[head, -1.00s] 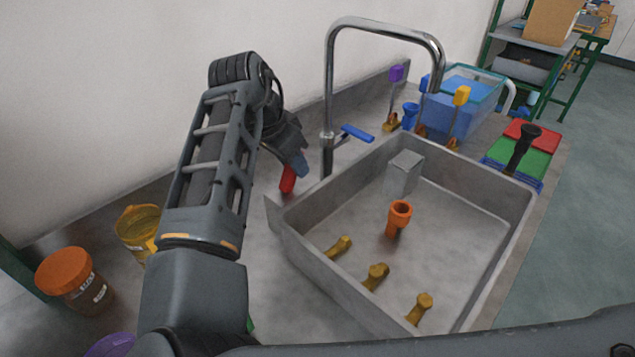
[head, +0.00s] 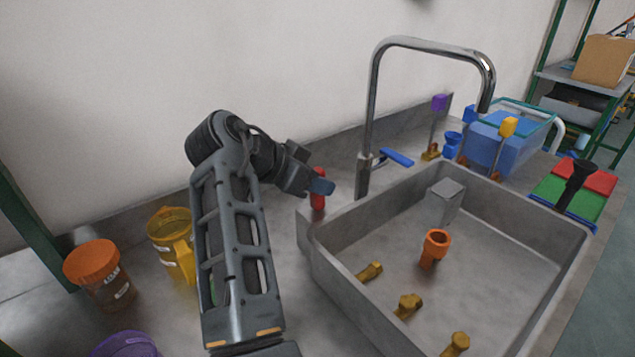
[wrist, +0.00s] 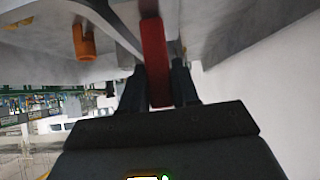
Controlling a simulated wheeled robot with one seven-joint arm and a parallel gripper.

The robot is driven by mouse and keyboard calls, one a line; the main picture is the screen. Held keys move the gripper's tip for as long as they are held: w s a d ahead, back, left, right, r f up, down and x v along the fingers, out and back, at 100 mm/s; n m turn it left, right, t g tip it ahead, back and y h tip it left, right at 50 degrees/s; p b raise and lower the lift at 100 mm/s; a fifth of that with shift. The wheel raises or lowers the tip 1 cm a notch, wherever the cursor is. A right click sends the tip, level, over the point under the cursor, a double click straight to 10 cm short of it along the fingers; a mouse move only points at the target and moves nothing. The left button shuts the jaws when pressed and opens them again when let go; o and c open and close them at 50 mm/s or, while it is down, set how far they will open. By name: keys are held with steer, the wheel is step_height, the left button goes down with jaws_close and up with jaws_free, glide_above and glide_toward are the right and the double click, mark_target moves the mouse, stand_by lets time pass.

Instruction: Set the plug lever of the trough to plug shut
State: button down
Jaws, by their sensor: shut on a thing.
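My gripper (head: 322,188) is at the top of this lever. In the wrist view the red lever (wrist: 154,50) lies between the two fingers of my gripper (wrist: 158,85), and they are shut on it. An orange upright pipe (head: 434,250) stands inside the basin and shows at the upper left of the wrist view (wrist: 83,42). The lever's lower end is hard to make out.
A chrome tap (head: 372,120) with a blue handle (head: 397,157) rises close to the right of the lever. A yellow jug (head: 168,232) and an orange-lidded jar (head: 98,270) stand at left. The wall is close behind.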

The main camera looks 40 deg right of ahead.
steer(key=c, duration=0.9)
jaws_free()
steer(key=shift+b+v, duration=0.45)
steer(key=shift+v, duration=3.5)
